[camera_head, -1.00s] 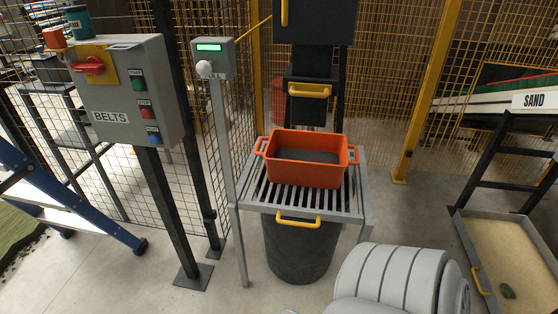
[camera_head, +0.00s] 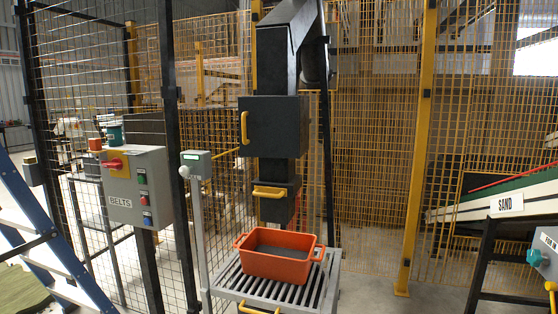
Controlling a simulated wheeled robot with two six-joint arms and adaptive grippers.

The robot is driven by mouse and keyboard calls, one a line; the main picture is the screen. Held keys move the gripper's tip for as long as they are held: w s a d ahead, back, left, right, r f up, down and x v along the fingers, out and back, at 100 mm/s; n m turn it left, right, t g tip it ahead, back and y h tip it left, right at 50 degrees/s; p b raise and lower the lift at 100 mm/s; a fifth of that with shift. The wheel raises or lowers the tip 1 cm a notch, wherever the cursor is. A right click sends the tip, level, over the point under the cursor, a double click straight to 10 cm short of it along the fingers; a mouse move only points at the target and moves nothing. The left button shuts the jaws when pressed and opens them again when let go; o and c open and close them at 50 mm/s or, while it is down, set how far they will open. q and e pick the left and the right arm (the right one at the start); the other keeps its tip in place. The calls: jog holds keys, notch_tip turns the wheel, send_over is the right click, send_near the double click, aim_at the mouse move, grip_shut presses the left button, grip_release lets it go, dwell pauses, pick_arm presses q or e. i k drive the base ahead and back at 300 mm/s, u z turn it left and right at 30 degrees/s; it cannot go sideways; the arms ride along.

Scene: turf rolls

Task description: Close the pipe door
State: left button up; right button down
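A dark vertical pipe (camera_head: 271,68) comes down in the middle of the view. A dark square panel (camera_head: 278,128) with an upright yellow handle (camera_head: 244,127) near its left edge sits on the pipe; it looks like the pipe door. I cannot tell from here whether it is ajar or flush. Below it a smaller dark outlet piece (camera_head: 275,209) has a horizontal yellow handle (camera_head: 269,191). Under the outlet an orange bin (camera_head: 276,266) with dark material inside stands on a slatted grey stand. Neither of my grippers is in view.
A grey BELTS control box (camera_head: 134,186) and a small button post (camera_head: 196,165) stand left of the pipe. A blue ladder (camera_head: 32,225) is at far left. Yellow mesh fencing (camera_head: 375,140) runs behind. A SAND sign (camera_head: 507,204) and a grey box with a teal knob (camera_head: 537,257) are at right.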

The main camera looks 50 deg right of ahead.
aim_at(269, 127)
jog(key=z, duration=1.05)
jog(key=i, duration=0.6)
jog(key=u, duration=0.15)
